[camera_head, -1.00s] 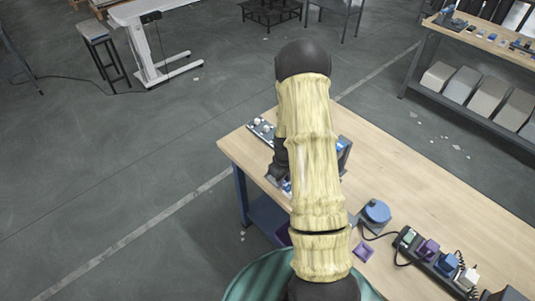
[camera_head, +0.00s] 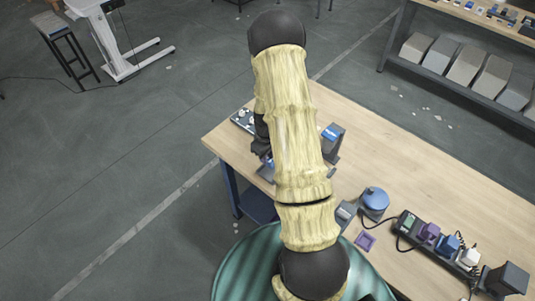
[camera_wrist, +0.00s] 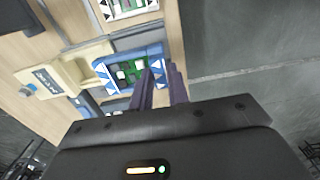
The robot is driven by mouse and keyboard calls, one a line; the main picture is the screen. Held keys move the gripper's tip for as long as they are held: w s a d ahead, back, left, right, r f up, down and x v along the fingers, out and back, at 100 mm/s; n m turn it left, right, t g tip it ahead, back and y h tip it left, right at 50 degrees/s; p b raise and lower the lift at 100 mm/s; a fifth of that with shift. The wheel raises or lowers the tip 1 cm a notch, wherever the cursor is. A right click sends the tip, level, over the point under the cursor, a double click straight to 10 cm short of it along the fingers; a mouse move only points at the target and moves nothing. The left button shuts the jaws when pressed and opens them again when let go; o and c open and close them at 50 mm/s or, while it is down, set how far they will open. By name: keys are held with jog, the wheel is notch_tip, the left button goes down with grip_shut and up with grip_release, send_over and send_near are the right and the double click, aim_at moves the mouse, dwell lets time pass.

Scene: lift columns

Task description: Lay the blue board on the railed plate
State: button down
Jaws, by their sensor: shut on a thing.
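The blue board (camera_wrist: 112,75), with white triangles at its corners and green and white parts on it, shows in the wrist view right at my fingertips. My gripper (camera_wrist: 160,72) has two dark purple fingers, close together and shut on the board's right end. In the head view my arm hides most of the gripper and the board. I cannot clearly pick out the railed plate. A cream fixture (camera_wrist: 88,52) with a labelled block lies left of the board in the wrist view.
The wooden bench (camera_head: 420,150) carries a grey block with a blue top (camera_head: 333,132), a blue round pot (camera_head: 374,199), a purple square (camera_head: 365,241) and a dark strip with coloured plugs (camera_head: 430,235). A white-bordered panel (camera_wrist: 128,8) lies beyond the board.

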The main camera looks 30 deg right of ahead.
jog(key=shift+a+f, duration=0.25)
jog(key=shift+f, duration=0.1)
jog(key=shift+w+d+f+b, duration=0.1)
jog(key=shift+d+f+b, duration=0.1)
jog(key=shift+f+b, duration=2.15)
jog(key=shift+f, duration=0.75)
jog(key=shift+f+b, duration=0.55)
jog(key=c, duration=0.8)
grip_release()
jog(key=shift+c, duration=0.2)
jog(key=shift+r, duration=0.1)
jog(key=shift+r+p, duration=2)
jog(key=shift+r, duration=0.95)
